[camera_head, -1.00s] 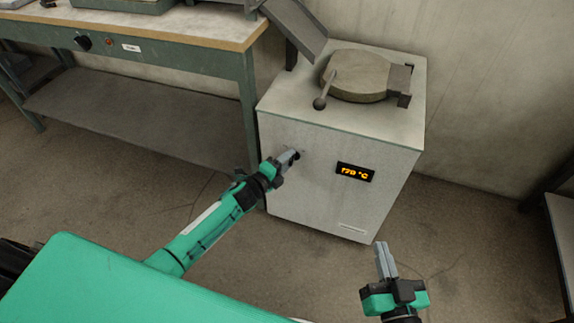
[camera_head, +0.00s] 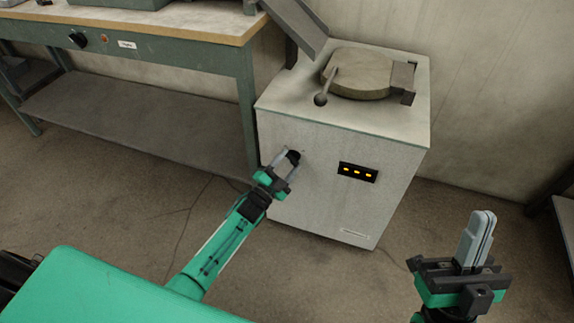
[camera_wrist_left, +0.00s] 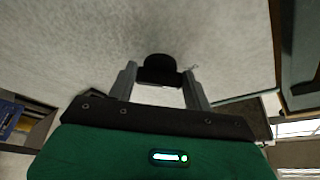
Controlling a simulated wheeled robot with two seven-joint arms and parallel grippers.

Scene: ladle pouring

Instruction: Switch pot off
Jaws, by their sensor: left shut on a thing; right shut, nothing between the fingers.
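The pot is a pale box-shaped furnace (camera_head: 345,125) with a round lid (camera_head: 360,74) on top. Its front has a small black display (camera_head: 358,172) showing three orange dashes. A black knob (camera_head: 293,155) sits on the front at the left; it also shows in the left wrist view (camera_wrist_left: 159,66). My left gripper (camera_head: 286,162) is shut on the knob, one finger on each side, also seen in the left wrist view (camera_wrist_left: 160,82). My right gripper (camera_head: 481,226) is shut and empty, to the right of the furnace and apart from it.
A metal chute (camera_head: 297,25) is at the furnace's back left. Another table edge (camera_head: 564,210) shows at the far right. The floor before the furnace is clear.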

